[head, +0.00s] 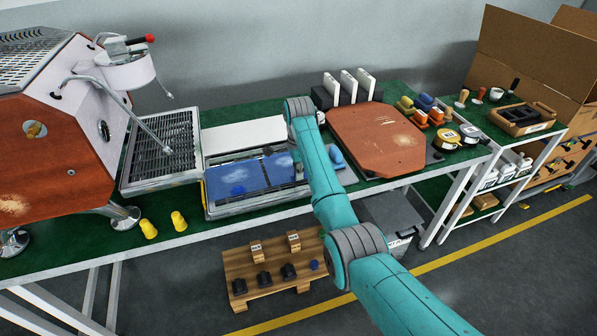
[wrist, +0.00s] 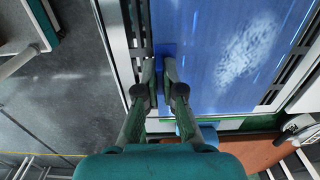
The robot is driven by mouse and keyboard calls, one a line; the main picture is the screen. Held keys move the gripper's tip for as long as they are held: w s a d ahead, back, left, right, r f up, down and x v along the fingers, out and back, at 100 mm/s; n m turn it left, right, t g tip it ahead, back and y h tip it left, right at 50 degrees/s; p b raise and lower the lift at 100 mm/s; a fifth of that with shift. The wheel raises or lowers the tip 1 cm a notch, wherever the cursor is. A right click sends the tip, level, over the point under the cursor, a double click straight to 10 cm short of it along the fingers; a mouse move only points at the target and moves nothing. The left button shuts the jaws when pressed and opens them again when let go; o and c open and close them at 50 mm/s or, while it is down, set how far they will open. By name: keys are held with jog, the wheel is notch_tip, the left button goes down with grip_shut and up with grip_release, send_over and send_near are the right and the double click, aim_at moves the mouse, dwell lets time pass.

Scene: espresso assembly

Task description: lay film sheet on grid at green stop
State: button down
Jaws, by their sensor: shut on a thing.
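The film sheet (head: 245,176) is a blue, see-through rectangle over the slotted grid (wrist: 140,30) in a grey frame at the table's front edge. In the wrist view the film (wrist: 225,50) covers most of the grid, with slots bare along both sides. Its near end is close to a green strip (wrist: 255,123), apparently the green stop; I cannot tell whether they touch. My gripper (wrist: 163,75) is shut on a small blue tab at the film's side edge. In the head view my arm hides the gripper. I cannot tell whether the film lies fully flat.
A reddish-brown board (head: 375,140) lies right of the frame. A blue object (head: 337,158) sits between them. A white panel (head: 243,133) is behind the frame, and the espresso machine's drip tray (head: 160,150) is left.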

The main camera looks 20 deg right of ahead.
jog(key=c, duration=0.9)
grip_release()
jog(key=shift+r, duration=3.5)
